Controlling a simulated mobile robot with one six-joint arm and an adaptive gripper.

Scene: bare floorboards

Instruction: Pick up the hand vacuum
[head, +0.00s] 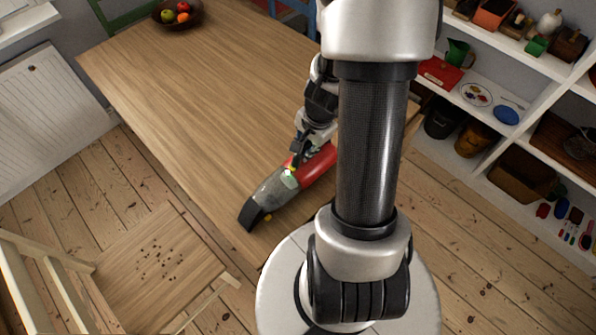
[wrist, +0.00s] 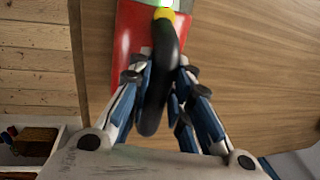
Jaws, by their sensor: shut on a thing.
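The hand vacuum (head: 272,190) lies along the near end of the wooden table (head: 180,95). It has a red body, a grey clear front and a black nozzle that points to the lower left. My arm hides its rear end in the head view. My gripper (head: 301,160) is over the red body. In the wrist view, the red body of the hand vacuum (wrist: 127,45) sits behind its black handle. The fingers of my gripper (wrist: 158,88) are shut on this handle, one on each side. I cannot tell whether the vacuum touches the table.
A bowl of fruit (head: 178,14) stands at the table's far end. A chair (head: 150,255) with dark crumbs on its seat is at the lower left. White shelves (head: 535,70) with many items line the right side. Most of the tabletop is clear.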

